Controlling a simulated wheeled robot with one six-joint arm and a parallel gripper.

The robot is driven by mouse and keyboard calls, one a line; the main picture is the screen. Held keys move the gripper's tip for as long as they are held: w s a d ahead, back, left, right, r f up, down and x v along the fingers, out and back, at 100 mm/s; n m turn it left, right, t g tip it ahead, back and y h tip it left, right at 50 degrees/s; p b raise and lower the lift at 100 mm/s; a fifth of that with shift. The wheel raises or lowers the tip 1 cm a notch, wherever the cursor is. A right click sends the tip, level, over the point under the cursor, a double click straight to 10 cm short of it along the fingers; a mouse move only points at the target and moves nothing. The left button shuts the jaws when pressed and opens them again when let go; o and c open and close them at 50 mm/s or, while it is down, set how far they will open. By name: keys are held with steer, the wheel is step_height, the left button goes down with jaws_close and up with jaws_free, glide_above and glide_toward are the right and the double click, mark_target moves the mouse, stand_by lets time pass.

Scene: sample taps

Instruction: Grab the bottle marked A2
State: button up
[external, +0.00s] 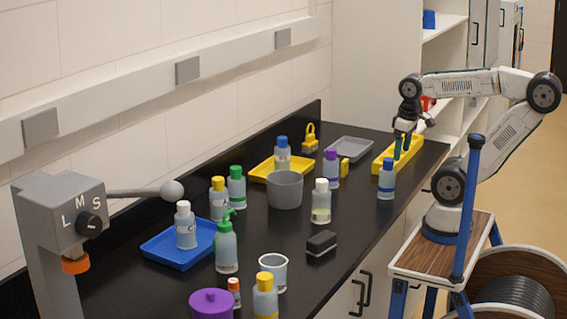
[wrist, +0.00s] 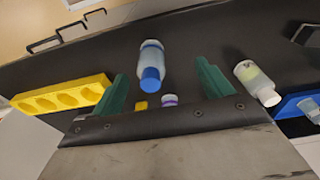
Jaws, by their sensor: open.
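I cannot read an A2 mark on any bottle. A blue-capped bottle (external: 386,179) stands upright near the bench's front edge, beside the yellow rack. In the wrist view a blue-capped bottle (wrist: 152,57) lies in line with the gap between my fingers, not gripped. My gripper (external: 402,153) has dark green fingers and hangs above the yellow rack. In the wrist view my gripper (wrist: 161,69) is open and empty. A purple-capped bottle (external: 331,169), a white-capped bottle (external: 321,203) and another blue-capped bottle (external: 282,155) on a yellow tray stand farther along.
The yellow rack (external: 412,150) is under my gripper; it also shows in the wrist view (wrist: 62,98). A grey tray (external: 352,149), grey beaker (external: 285,191) and black block (external: 321,243) stand on the bench. Several more bottles surround a blue tray (external: 165,254). Bench around the near blue-capped bottle is clear.

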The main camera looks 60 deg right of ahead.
mark_target(213, 197)
steer(key=shift+r, duration=0.1)
step_height(213, 197, up, 5)
steer(key=w, duration=0.1)
steer(key=w+a+n+t+y, duration=0.25)
steer(key=w+a, duration=0.55)
steer(key=w, duration=0.5)
steer(key=w+a+n+t+y, duration=0.3)
steer(key=w+a+t, duration=0.4)
steer(key=w+a, duration=1.4)
steer(key=w+a+f+t, duration=0.1)
steer(key=w+a, duration=0.1)
steer(key=a, duration=0.3)
step_height(213, 197, down, 12)
steer(key=x, duration=1.1)
steer(key=shift+w+d, duration=0.2)
steer(key=shift+w, duration=0.3)
steer(key=shift+y, duration=0.25)
steer(key=c, duration=1.2)
